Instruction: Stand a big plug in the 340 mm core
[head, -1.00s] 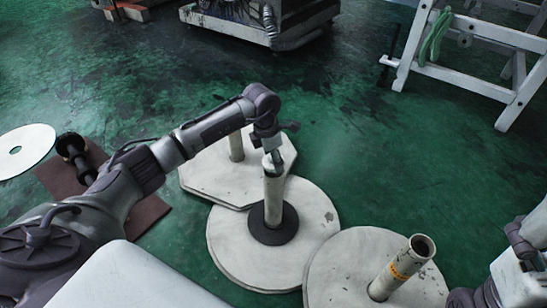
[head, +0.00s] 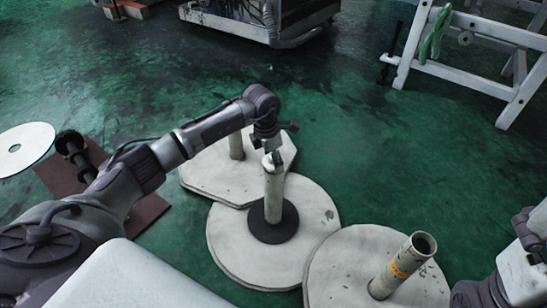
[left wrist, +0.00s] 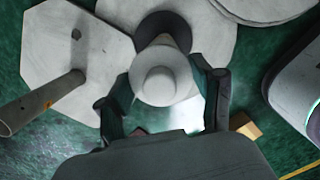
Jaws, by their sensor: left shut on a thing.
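My left gripper (head: 268,149) is over the upright pale core (head: 273,195) that stands on the middle round plate (head: 228,250), with a black ring (head: 272,228) around its foot. In the left wrist view, the fingers (left wrist: 167,92) are shut on a round white plug (left wrist: 160,78), seen from above. The plug is at the top of this core; I cannot tell whether it is seated in it. Another core (head: 402,267) with an orange band and open top stands on the right plate (head: 350,245). My right gripper (head: 480,293) is partly in view at the lower right.
A third core (head: 236,146) stands on the angular plate (head: 205,178) behind. A dark spool-like thing (head: 75,150) lies on a brown mat (head: 147,213) at left, near a white disc (head: 25,150). A white trestle (head: 470,80) stands at upper right.

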